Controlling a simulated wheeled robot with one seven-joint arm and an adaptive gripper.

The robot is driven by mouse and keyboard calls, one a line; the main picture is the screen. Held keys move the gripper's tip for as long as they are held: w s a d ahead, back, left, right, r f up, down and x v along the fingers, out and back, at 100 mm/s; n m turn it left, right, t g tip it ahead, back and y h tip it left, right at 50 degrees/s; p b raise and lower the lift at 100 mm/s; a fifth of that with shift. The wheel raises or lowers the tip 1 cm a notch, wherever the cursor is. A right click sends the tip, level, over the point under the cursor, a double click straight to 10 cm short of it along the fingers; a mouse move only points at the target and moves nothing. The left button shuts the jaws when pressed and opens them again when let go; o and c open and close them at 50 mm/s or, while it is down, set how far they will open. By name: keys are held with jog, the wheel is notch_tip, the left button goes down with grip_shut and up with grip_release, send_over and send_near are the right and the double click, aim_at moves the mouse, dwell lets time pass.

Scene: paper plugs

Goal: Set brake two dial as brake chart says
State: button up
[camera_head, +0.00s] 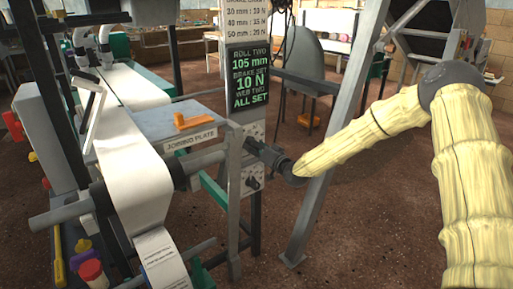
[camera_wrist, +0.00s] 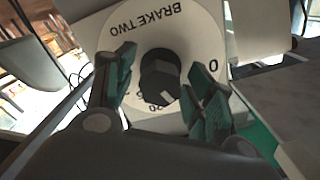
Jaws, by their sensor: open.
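The brake two dial (camera_wrist: 185,25) fills the middle of the wrist view as a white disc, its lettering upside down. Its dark faceted knob (camera_wrist: 158,75) sits at the centre. A pale mark shows on the knob's lower part, near the printed 20; I cannot tell the exact setting. My gripper (camera_wrist: 162,72) is open, with one green-padded finger on each side of the knob, apparently not closed on it. In the head view my gripper (camera_head: 264,150) is at the grey post and covers the dial. The brake chart (camera_head: 251,18) is above, its top cut off.
A dark screen (camera_head: 252,77) reads roll two 105 mm, brake set 10 N, web two all set. Another knob (camera_head: 253,183) sits lower on the post. The joining plate (camera_head: 190,139) and a white paper web (camera_head: 130,165) are at left. A slanted grey post (camera_head: 325,170) stands right.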

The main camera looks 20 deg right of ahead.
jog(key=v, duration=1.2)
dwell(0.3)
jog(key=s+a+f+g+h, duration=0.1)
jog(key=s+a+f+g, duration=0.25)
jog(key=s+f, duration=0.5)
jog(key=s+a+f+n+g, duration=0.1)
jog(key=s+a+f+g, duration=0.3)
jog(key=f, duration=0.7)
jog(key=s+a+f+g+h, duration=0.1)
jog(key=s+a+f+g, duration=0.15)
jog(key=s+f, duration=0.6)
jog(key=s+a+f+g+h, duration=0.1)
jog(key=s+f, duration=0.3)
jog(key=s, duration=0.2)
jog(key=s+f+g+h, duration=0.1)
jog(key=s+f, duration=0.3)
jog(key=s, duration=0.3)
jog(key=s+d+f+n+g+h, duration=0.1)
jog(key=s+g, duration=0.2)
jog(key=s, duration=0.6)
jog(key=s+d+f+n+g+h, duration=0.1)
jog(key=s+d+f+g, duration=0.1)
jog(key=s, duration=0.7)
notch_tip(320, 180, up, 18)
jog(key=p, duration=1.9)
jog(key=shift+a, duration=0.15)
